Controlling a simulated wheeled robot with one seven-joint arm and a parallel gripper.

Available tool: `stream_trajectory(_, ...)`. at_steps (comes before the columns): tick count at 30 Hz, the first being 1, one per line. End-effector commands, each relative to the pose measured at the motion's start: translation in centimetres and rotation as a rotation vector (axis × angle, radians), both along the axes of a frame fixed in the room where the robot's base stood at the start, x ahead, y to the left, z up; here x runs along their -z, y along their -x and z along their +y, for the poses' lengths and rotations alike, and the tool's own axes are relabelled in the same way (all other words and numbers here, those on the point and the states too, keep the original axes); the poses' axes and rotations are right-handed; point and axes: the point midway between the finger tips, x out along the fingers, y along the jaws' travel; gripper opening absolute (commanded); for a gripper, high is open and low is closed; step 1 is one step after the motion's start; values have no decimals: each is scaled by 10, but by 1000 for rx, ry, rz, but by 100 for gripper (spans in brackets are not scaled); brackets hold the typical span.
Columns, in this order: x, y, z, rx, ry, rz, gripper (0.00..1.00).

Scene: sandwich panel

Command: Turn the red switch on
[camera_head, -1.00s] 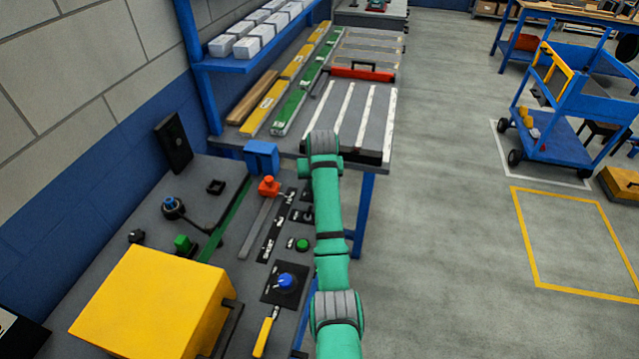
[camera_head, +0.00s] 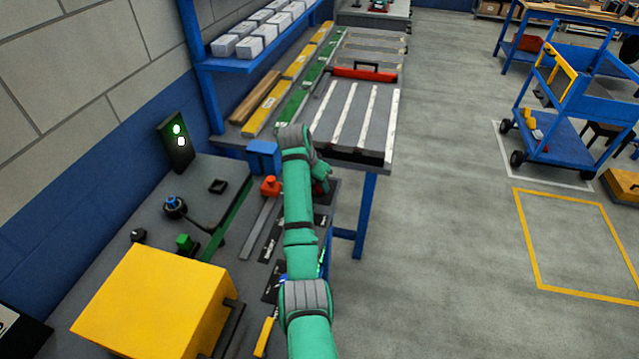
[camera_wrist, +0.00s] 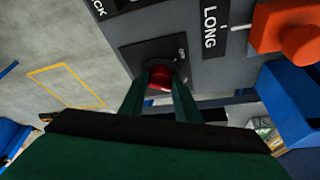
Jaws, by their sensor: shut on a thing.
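The red switch (camera_wrist: 160,78) is a small red knob on a dark square plate in the wrist view. My gripper (camera_wrist: 160,88) has its two green fingers on either side of the knob and is shut on it. Part of the knob is hidden between the fingertips. In the head view my arm reaches over the panel and covers most of that spot.
An orange-red slider knob (camera_head: 270,187) stands beside my arm, with a blue block (camera_head: 262,156) behind it. A yellow box (camera_head: 155,305) fills the near left of the panel.

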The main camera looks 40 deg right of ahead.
Motion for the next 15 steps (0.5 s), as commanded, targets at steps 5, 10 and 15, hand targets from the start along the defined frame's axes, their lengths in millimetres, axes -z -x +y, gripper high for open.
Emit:
stream_trajectory(5,-2,-3,1,31,3,-5,7)
stream_trajectory(10,-2,-3,2,39,3,-5,7)
stream_trajectory(15,-2,-3,2,39,2,-6,7)
